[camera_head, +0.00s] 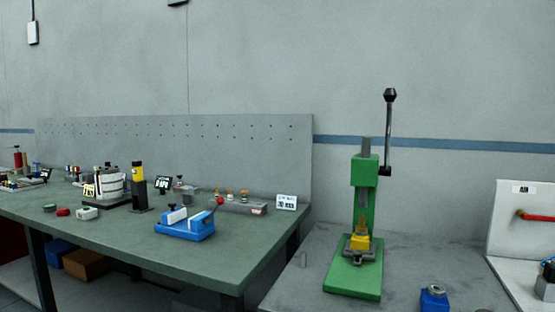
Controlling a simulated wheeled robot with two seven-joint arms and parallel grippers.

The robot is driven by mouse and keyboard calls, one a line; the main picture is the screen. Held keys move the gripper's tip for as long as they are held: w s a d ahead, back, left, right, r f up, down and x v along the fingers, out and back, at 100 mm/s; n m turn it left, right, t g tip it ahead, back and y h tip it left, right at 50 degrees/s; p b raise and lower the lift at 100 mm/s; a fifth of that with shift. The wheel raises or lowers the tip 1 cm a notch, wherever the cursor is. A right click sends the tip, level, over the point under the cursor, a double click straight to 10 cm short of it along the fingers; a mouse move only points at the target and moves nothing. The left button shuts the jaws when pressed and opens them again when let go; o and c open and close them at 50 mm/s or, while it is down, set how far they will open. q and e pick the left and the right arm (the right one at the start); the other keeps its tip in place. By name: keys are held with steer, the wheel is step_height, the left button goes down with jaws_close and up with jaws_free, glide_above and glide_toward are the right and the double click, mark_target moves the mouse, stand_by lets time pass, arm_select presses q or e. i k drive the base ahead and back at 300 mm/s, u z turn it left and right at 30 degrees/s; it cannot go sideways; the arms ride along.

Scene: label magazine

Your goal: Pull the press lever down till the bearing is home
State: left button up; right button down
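A green arbor press (366,200) stands on the grey bench at the right. Its lever (388,130) points straight up, with a black knob at the top, on the press's right side. The grey ram (365,149) stands out above the press head. Under the ram, a yellow block (358,242) sits on the press base with a small brassy part (362,225) on top. I cannot tell which part is the bearing or how deep it sits. Neither of my grippers is in view.
A blue block with a metal ring (433,298) stands to the right of the press. A green-topped bench (130,240) at the left holds a blue vise (185,224) and several tools. A white panel (515,240) borders the right.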

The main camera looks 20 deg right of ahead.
mark_target(390, 95)
steer(key=z, duration=1.3)
steer(key=k, duration=0.65)
steer(key=z, duration=0.7)
steer(key=i, duration=1.3)
steer(key=u, duration=0.65)
